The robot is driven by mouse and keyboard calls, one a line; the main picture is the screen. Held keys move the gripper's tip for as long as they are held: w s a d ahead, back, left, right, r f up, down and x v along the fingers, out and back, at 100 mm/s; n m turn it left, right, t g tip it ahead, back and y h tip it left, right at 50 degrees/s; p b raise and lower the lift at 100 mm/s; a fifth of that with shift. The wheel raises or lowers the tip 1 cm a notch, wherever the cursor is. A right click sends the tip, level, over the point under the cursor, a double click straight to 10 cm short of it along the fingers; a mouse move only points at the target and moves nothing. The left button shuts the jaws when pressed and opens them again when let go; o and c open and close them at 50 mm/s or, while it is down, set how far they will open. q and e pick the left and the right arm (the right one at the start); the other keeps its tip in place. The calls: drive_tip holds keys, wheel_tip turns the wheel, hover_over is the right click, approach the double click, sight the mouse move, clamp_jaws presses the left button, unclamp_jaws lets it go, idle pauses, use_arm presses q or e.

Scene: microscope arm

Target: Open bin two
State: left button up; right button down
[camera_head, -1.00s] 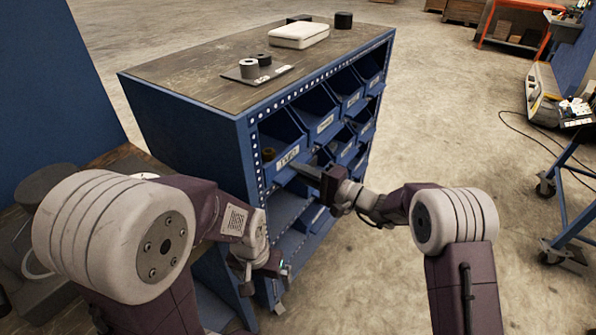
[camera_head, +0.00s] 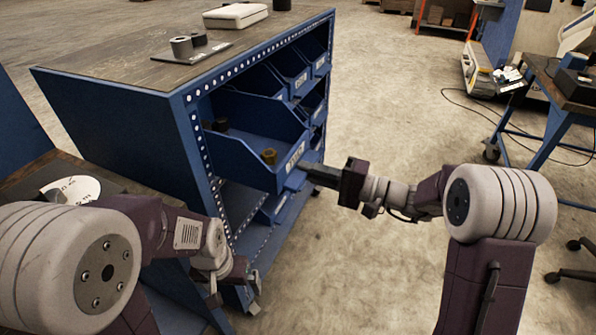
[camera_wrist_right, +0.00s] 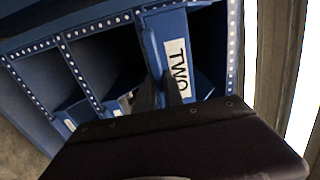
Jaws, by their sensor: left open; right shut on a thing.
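Bin two is a blue open-topped bin (camera_head: 245,152) in the top row of the blue cabinet, at its near end. It is pulled well out of its slot in the head view, with several small brownish parts inside. Its white label reading TWO (camera_wrist_right: 176,66) shows in the right wrist view. My right gripper (camera_head: 312,172) is shut on the front of bin two, by its label; in the wrist view the fingers (camera_wrist_right: 160,92) reach the label's lower end. My left gripper (camera_head: 250,290) is open and empty, low beside the cabinet's near corner.
Open concrete floor (camera_head: 385,110) lies to the right, with a blue cart (camera_head: 560,110) beyond.

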drive_tip(key=shift+s+d, duration=0.1)
idle(0.3)
drive_tip(key=c, duration=1.4)
unclamp_jaws()
drive_tip(key=shift+c, duration=0.2)
drive_tip(key=p+v, duration=0.1)
drive_tip(key=v, duration=0.8)
